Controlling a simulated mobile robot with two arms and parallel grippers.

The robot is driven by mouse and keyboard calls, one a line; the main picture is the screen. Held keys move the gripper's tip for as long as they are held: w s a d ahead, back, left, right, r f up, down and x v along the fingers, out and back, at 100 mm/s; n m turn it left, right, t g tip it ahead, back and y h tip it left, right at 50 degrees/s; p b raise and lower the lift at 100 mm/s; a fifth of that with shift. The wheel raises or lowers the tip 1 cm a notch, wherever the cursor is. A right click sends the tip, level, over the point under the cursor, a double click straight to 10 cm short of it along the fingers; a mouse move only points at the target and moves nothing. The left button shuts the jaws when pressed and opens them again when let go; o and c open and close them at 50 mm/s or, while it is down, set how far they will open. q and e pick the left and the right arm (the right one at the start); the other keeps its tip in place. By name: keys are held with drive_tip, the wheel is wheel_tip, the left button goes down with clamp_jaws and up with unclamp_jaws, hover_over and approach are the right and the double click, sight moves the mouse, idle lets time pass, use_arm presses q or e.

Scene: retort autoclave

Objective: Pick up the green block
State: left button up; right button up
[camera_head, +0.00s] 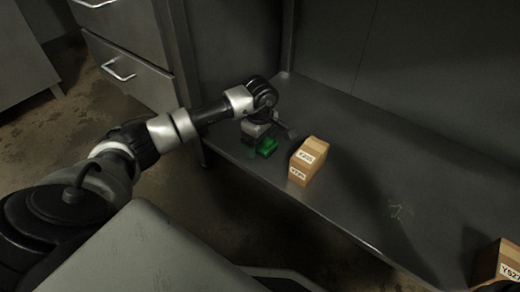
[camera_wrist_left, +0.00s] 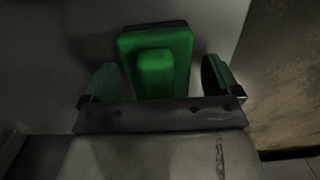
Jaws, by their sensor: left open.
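The green block (camera_head: 267,145) lies on the grey metal shelf (camera_head: 350,190), near its left end. In the left wrist view the block (camera_wrist_left: 155,62) shows as a green piece with a raised middle. My left gripper (camera_head: 262,137) is directly over the block and pointing down. In the left wrist view its two fingers (camera_wrist_left: 158,80) are spread, one on each side of the block, with a visible gap on both sides. The fingers look tinted green on their inner faces. My right gripper does not show.
A cardboard box with white labels (camera_head: 308,161) stands on the shelf just right of the block. Another labelled box (camera_head: 497,262) is at the lower right. A drawer cabinet (camera_head: 125,50) stands at the upper left. The shelf between the boxes is clear.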

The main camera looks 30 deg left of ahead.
use_arm(q)
drive_tip(key=c, duration=1)
drive_tip(key=shift+c, duration=0.2)
drive_tip(key=shift+r+p, duration=0.65)
drive_tip(key=shift+p, duration=0.15)
wheel_tip(320, 180, up, 4)
drive_tip(key=p, duration=0.3)
drive_tip(key=shift+f+p, duration=0.1)
drive_tip(key=shift+p, duration=0.2)
drive_tip(key=s+d+r+p, duration=0.2)
drive_tip(key=d+r+p, duration=0.1)
drive_tip(key=d, duration=0.2)
drive_tip(key=s+d+r+p, duration=0.2)
drive_tip(key=s+d+p, duration=0.1)
drive_tip(key=d+p, duration=0.1)
drive_tip(key=shift+s+d+r, duration=0.25)
drive_tip(key=shift+d+r, duration=0.15)
drive_tip(key=shift+d, duration=0.25)
